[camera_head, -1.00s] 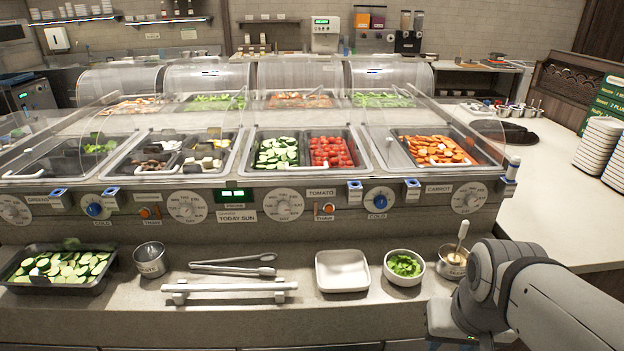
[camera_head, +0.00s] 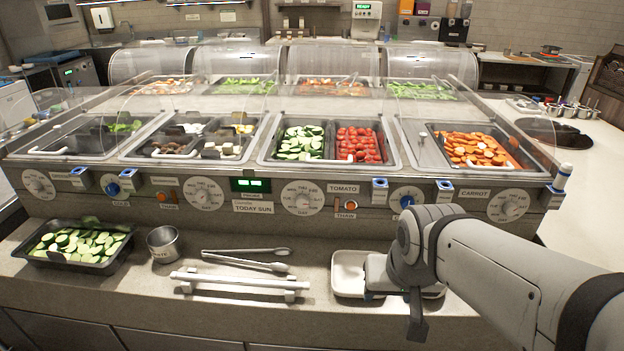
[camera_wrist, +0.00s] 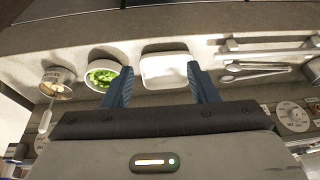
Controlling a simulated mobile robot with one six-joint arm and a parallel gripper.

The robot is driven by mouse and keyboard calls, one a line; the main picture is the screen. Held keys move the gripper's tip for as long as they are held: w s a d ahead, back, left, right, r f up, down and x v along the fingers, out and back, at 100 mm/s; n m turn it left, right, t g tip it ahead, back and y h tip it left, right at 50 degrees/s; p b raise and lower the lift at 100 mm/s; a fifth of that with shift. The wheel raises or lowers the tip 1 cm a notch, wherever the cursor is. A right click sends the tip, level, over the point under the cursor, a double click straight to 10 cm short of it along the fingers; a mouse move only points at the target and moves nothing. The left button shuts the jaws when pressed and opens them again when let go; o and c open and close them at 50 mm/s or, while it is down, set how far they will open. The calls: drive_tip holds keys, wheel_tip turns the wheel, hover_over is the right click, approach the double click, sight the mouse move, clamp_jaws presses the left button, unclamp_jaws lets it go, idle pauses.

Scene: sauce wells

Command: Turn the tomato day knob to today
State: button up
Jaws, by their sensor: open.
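The tomato day knob (camera_head: 302,197) is a round pale dial with day names, on the front panel left of the TOMATO label (camera_head: 343,188). Its setting is too small to read. A sign (camera_head: 253,208) reads TODAY SUN, left of the knob. My gripper is open and empty, with two blue fingers in the wrist view (camera_wrist: 160,70). It hangs over the white square tray (camera_head: 347,260), below and to the right of the knob, apart from it. In the head view my arm hides the fingers. A pale dial (camera_wrist: 293,115) shows at the wrist view's right edge; I cannot tell which.
Other dials, such as the mushroom-side dial (camera_head: 204,193) and carrot dial (camera_head: 507,206), line the panel. An orange THAW button (camera_head: 351,206) and a blue cold knob (camera_head: 407,201) are near. Tongs (camera_head: 245,262) and a white rail (camera_head: 238,283) lie on the counter.

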drive_tip(key=w+a+f+t+y+b, duration=0.1)
drive_tip(key=w+a+f+t+b, duration=0.3)
drive_tip(key=w, duration=0.4)
drive_tip(key=w+a+f+t+y+b, duration=0.2)
drive_tip(key=w+a+b, duration=0.2)
drive_tip(key=w+a, duration=0.3)
drive_tip(key=m+t+h+b, duration=0.3)
drive_tip(key=m+t+b, duration=0.3)
drive_tip(key=t+b, duration=0.25)
approach(302, 204)
drive_tip(key=w, duration=0.8)
drive_tip(key=shift+w+a+r+b, duration=0.1)
drive_tip(key=shift+w+r+b, duration=0.1)
drive_tip(key=shift+b, duration=0.15)
